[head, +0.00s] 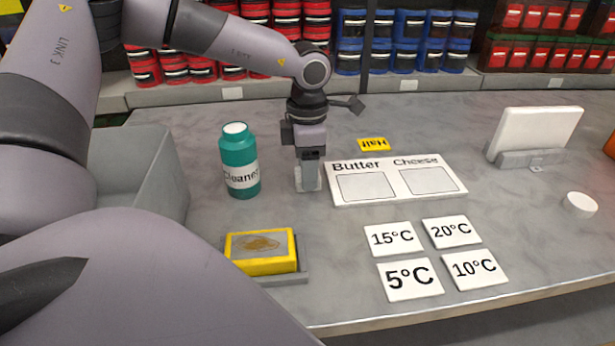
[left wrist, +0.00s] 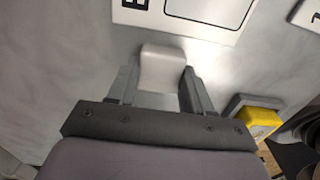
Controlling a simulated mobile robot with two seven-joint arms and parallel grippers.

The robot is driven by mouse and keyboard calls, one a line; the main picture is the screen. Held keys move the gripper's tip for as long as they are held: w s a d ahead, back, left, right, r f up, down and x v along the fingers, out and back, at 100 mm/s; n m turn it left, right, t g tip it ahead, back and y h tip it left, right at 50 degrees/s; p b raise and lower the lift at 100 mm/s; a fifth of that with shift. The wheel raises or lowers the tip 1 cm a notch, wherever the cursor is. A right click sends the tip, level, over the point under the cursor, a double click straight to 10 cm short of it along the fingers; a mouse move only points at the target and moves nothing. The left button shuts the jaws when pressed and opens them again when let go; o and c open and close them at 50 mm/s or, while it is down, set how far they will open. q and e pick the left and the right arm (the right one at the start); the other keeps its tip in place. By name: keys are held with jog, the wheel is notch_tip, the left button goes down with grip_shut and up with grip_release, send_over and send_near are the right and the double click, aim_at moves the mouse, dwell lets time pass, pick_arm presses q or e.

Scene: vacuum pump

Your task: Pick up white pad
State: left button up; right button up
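A small white pad (left wrist: 162,66) with rounded corners shows between the fingertips of my left gripper (left wrist: 161,82) in the left wrist view. The two fingers are apart, one on each side of the pad and very close to it. I cannot tell whether they press on it. In the head view my left gripper (head: 308,180) points down at the table, between the green cleaner bottle and the Butter/Cheese board. The pad is mostly hidden behind the fingers there. My right gripper is not in view.
The cleaner bottle (head: 238,160) stands left of the gripper, the Butter/Cheese board (head: 400,200) close on its right. A yellow sponge (head: 262,250) lies in front in a grey tray (head: 292,279). A grey bin (head: 172,180) is at left. Temperature cards (head: 410,280) lie front right.

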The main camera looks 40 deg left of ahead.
pick_arm(q)
jog(key=shift+c, duration=0.7)
jog(key=shift+r, duration=0.15)
notch_tip(320, 180, up, 20)
